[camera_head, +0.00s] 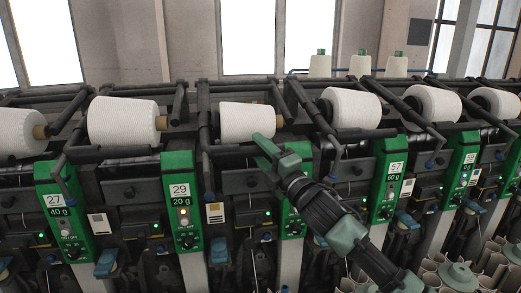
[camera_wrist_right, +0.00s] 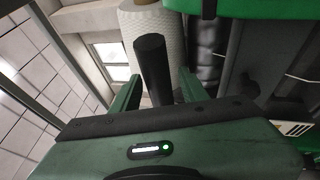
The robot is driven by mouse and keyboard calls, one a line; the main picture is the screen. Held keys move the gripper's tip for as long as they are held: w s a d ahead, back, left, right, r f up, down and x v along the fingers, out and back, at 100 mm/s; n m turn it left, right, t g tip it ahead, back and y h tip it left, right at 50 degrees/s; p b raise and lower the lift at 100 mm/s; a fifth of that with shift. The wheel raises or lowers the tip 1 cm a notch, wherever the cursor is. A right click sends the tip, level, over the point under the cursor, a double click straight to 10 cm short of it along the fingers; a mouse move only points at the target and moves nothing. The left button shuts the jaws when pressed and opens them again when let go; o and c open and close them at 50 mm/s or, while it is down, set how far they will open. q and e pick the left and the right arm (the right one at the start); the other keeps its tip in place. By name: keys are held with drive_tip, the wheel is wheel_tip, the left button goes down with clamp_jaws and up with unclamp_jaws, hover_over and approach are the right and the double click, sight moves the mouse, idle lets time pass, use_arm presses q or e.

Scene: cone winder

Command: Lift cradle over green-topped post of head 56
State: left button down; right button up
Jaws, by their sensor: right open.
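My right gripper (camera_head: 262,152) is open in front of the cone at the middle of the row. In the right wrist view its two green fingers (camera_wrist_right: 156,88) stand either side of a black round bar (camera_wrist_right: 152,62), apparently part of the cradle; contact cannot be told. A white cone (camera_head: 246,121) sits in the cradle, with black cradle arms (camera_head: 204,130) beside it. The green-topped post (camera_head: 292,222) behind my right gripper is partly hidden, and its number is not visible. No label reading 56 shows. My left gripper is not in view.
Neighbouring green posts read 27 (camera_head: 55,205), 29 (camera_head: 181,200), 57 (camera_head: 388,185) and 59. More white cones (camera_head: 123,122) sit in cradles on both sides, their black arms close by. Empty tubes (camera_head: 432,268) stand at the lower right.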

clamp_jaws()
idle(1.3)
